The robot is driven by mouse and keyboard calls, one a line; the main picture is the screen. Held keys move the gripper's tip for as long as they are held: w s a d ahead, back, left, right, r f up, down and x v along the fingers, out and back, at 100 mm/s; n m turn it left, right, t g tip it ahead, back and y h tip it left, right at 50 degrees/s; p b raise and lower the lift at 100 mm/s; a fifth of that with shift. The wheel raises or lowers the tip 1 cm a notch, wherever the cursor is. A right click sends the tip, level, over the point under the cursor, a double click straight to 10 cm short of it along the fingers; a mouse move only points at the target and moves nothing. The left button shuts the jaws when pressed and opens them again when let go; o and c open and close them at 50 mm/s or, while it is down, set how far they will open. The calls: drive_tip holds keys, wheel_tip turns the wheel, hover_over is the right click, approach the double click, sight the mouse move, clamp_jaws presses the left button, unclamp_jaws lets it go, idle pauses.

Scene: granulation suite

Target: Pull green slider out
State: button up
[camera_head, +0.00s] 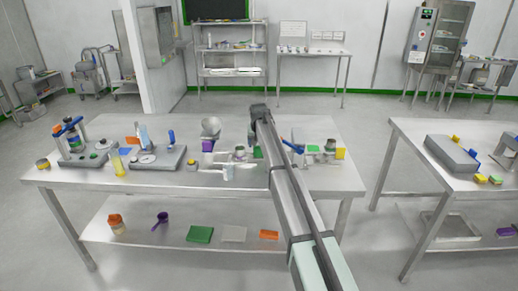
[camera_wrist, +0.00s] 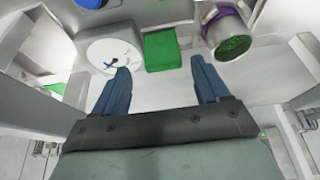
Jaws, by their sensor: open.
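The green slider (camera_wrist: 161,50) is a small green block on a pale device in the wrist view. It lies ahead of my gripper (camera_wrist: 161,68), roughly between the lines of the two blue fingers. The fingers are apart with nothing between their tips, and I see no contact with the slider. In the head view a small green patch (camera_head: 257,153) shows beside my arm on the middle table; I cannot tell whether it is the slider. My arm hides part of that area.
In the wrist view a white round disc (camera_wrist: 108,54) is left of the slider, and a round container with a green inside (camera_wrist: 230,38) is right. The middle table (camera_head: 105,190) holds several devices and cups. A second table (camera_head: 425,165) stands right, across a gap.

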drive_tip(key=shift+s+a+r, duration=0.15)
drive_tip(key=shift+s+r, duration=0.05)
drive_tip(key=shift+r, duration=0.35)
drive_tip(key=shift+s+a+r, duration=0.15)
drive_tip(key=shift+s+r, duration=0.05)
drive_tip(key=shift+r, duration=0.3)
drive_tip(key=shift+a, duration=0.1)
